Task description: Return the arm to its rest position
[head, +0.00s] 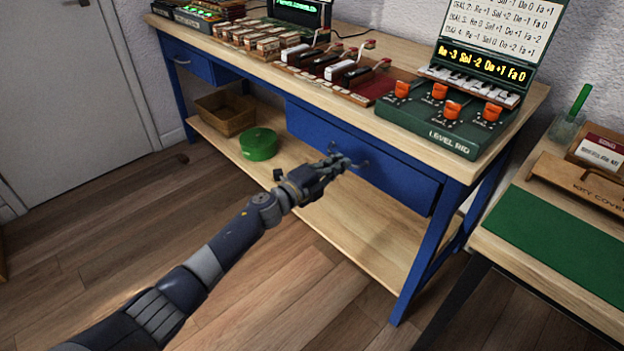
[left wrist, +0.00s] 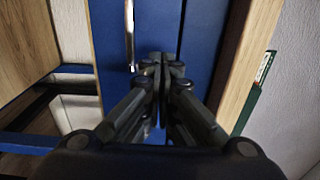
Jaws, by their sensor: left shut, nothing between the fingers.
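My left arm reaches in from the lower left of the head view. Its left gripper (head: 345,163) is in front of the blue drawer (head: 408,176) of the workbench. In the left wrist view the gripper's fingers (left wrist: 162,68) are together with nothing between them. The blue drawer front and a metal handle (left wrist: 129,35) show beyond the fingertips. I cannot tell whether the fingertips touch the drawer. My right gripper is not in view.
The workbench top (head: 340,100) carries a green level rig (head: 440,115) with orange knobs and several key mechanisms. A wicker basket (head: 226,112) and a green round tin (head: 259,144) are on the lower shelf. A second table (head: 490,250) stands right. Floor at left is clear.

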